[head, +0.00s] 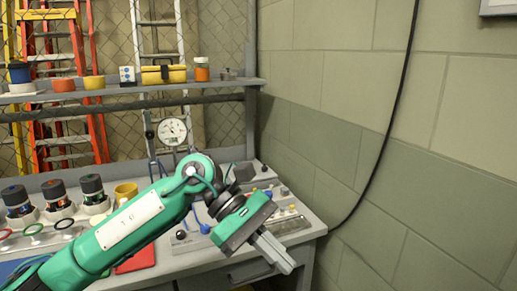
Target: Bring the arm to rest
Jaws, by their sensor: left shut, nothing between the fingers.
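My left arm is green with a white panel and reaches in from the lower left across the front of the bench (310,228). My left gripper (286,264) has grey fingers that point down and to the right, just past the bench's front right edge. The fingers are together with nothing between them. My right gripper is not in this view. The arm hides part of the bench top.
A pressure gauge (172,131) stands at the back of the bench. Several dark-capped jars (54,193) and a yellow cup (126,191) stand at left. A shelf (120,93) with small items crosses behind. A block wall (440,130) with a black cable (398,105) is at right.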

